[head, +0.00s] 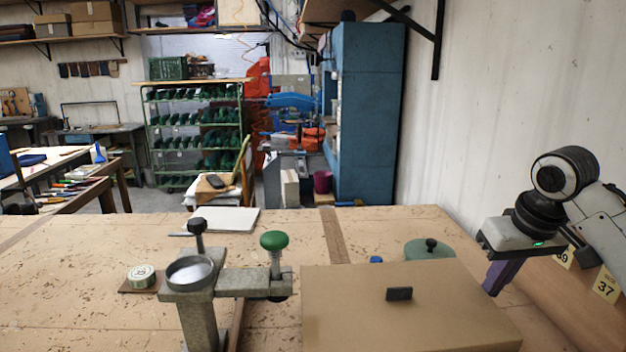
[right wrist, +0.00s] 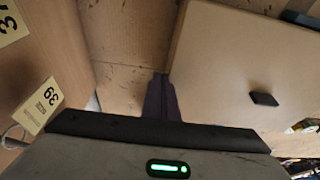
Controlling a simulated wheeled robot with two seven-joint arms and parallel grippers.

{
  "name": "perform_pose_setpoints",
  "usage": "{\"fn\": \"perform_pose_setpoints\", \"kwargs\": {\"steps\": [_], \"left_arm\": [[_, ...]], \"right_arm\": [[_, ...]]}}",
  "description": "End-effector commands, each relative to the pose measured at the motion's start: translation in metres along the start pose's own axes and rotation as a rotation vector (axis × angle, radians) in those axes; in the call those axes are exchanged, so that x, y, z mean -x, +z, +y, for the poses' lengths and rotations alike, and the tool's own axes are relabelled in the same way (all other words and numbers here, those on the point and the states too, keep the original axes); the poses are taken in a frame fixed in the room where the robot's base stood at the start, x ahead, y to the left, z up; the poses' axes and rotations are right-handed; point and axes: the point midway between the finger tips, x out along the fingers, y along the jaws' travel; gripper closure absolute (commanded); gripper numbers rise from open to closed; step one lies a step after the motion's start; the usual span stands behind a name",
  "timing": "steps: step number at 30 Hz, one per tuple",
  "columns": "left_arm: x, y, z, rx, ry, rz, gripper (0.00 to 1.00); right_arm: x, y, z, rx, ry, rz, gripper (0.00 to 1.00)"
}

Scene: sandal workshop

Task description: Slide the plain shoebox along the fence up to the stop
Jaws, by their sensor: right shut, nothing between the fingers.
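The plain shoebox (head: 405,315) is a tan box with a small black block on its lid, at the front right of the bench. It also fills the right of the right wrist view (right wrist: 245,75). My right gripper (head: 491,288) has purple fingers, shut and empty, pointing down beside the box's right side. In the right wrist view the fingers (right wrist: 160,82) are close along the box's edge; I cannot tell if they touch. A dark wooden strip (head: 334,236) runs back from behind the box. I cannot tell which part is the fence or the stop. My left gripper is out of view.
A metal clamp stand (head: 225,282) with a green knob (head: 274,240) stands just left of the box. A green lidded thing (head: 430,249) sits behind it. A round tin (head: 141,275) lies further left. Number cards (head: 606,285) are at the right. The bench's far left is clear.

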Motion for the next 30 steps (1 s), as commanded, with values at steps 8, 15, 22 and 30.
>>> {"fn": "perform_pose_setpoints", "kwargs": {"steps": [8,15,22,30], "left_arm": [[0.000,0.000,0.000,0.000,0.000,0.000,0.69],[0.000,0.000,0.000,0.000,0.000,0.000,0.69],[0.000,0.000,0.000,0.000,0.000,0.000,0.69],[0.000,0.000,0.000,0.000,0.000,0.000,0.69]], "right_arm": [[0.000,0.000,-0.006,0.002,0.000,0.001,1.00],[0.000,0.000,-0.011,0.000,0.000,0.001,1.00],[0.000,0.000,-0.015,0.001,-0.001,0.001,1.00],[0.000,0.000,-0.021,0.001,-0.001,0.001,1.00]]}}
